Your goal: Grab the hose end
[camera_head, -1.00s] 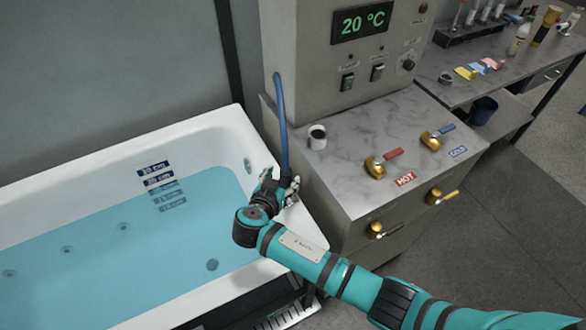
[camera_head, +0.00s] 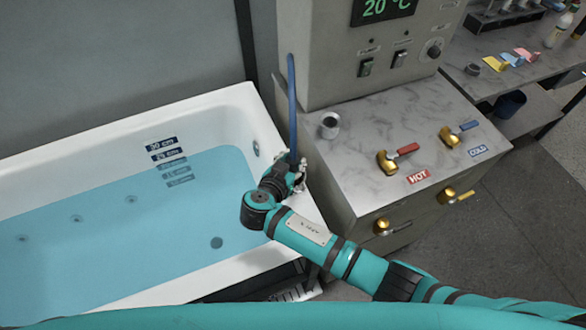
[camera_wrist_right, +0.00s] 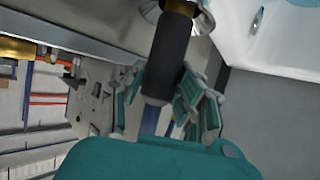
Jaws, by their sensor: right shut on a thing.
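The blue hose (camera_head: 292,105) hangs from the front of the grey control unit down to my right gripper (camera_head: 292,172), above the tub's right corner. In the right wrist view the hose end (camera_wrist_right: 173,48) is a dark cylinder with a metal tip, and blue hose shows below it. My right gripper's fingers (camera_wrist_right: 164,95) are closed around the dark cylinder from both sides. In the head view the hose end is mostly hidden by the gripper. My left gripper is not in view.
The white bathtub (camera_head: 95,140) holds blue water. Right of it, a marble-topped cabinet (camera_head: 360,160) carries a grey cup (camera_head: 329,125), a red-handled HOT valve (camera_head: 395,158) and a blue-handled COLD valve (camera_head: 455,133). The control unit (camera_head: 375,40) stands behind.

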